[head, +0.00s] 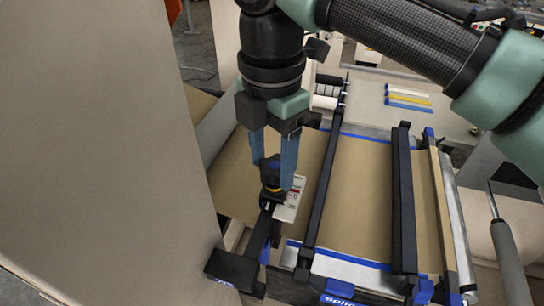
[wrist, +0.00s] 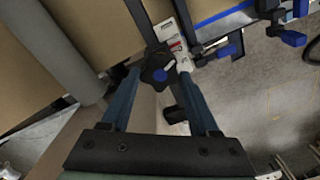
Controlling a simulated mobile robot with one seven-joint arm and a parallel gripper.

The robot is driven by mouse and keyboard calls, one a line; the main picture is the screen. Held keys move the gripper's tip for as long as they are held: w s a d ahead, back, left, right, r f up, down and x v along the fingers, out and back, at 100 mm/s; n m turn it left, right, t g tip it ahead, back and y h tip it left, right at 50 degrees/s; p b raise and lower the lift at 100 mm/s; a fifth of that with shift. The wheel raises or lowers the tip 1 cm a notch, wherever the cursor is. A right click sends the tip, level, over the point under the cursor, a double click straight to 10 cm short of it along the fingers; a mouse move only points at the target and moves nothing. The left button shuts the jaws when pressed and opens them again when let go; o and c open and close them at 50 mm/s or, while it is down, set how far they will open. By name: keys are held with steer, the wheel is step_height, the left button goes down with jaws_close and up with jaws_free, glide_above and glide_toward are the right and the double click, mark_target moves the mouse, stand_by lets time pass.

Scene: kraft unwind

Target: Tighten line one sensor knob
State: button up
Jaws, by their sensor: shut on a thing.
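The sensor knob (head: 271,170) is dark with a blue centre, seen in the head view on top of a black sensor mount. In the wrist view the knob (wrist: 158,73) is a black lobed shape with a blue middle, between the fingertips. My gripper (head: 273,182) points down with its blue fingers on either side of the knob, shut on it. In the wrist view my gripper (wrist: 157,76) reaches up from the bottom. A white sensor body (head: 292,200) with red and black print sits beside the knob. The fingers hide part of the knob.
A black rail (head: 254,243) runs below the knob to a block. Brown kraft web (head: 355,205) lies on the table to the right, crossed by black bars (head: 403,195). A large beige panel (head: 95,130) stands close on the left.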

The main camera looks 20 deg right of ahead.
steer(key=shift+r+m, duration=0.1)
steer(key=shift+m, duration=0.2)
steer(key=shift+w+m+p, duration=0.1)
steer(key=shift+m+p, duration=0.7)
steer(key=shift+p, duration=0.2)
steer(key=m+p, duration=0.2)
steer(key=m, duration=0.1)
steer(key=shift+w+r+m+p, duration=0.1)
steer(key=shift+m+p, duration=0.2)
steer(key=m+p, duration=0.1)
steer(key=p, duration=0.1)
steer(key=m+p, duration=0.1)
steer(key=m, duration=0.1)
steer(key=m+p, duration=0.2)
steer(key=shift+w+r+p, duration=0.2)
steer(key=shift+r+p, duration=0.05)
steer(key=shift+p, duration=0.1)
steer(key=m+p, duration=0.6)
steer(key=p, duration=0.1)
steer(key=shift+w+d+m, duration=0.1)
steer(key=shift+d+m, duration=0.05)
steer(key=shift+m, duration=0.25)
steer(key=m+p, duration=0.4)
steer(key=m, duration=0.1)
steer(key=shift+w+d+f, duration=0.1)
steer(key=shift+d+f, duration=0.1)
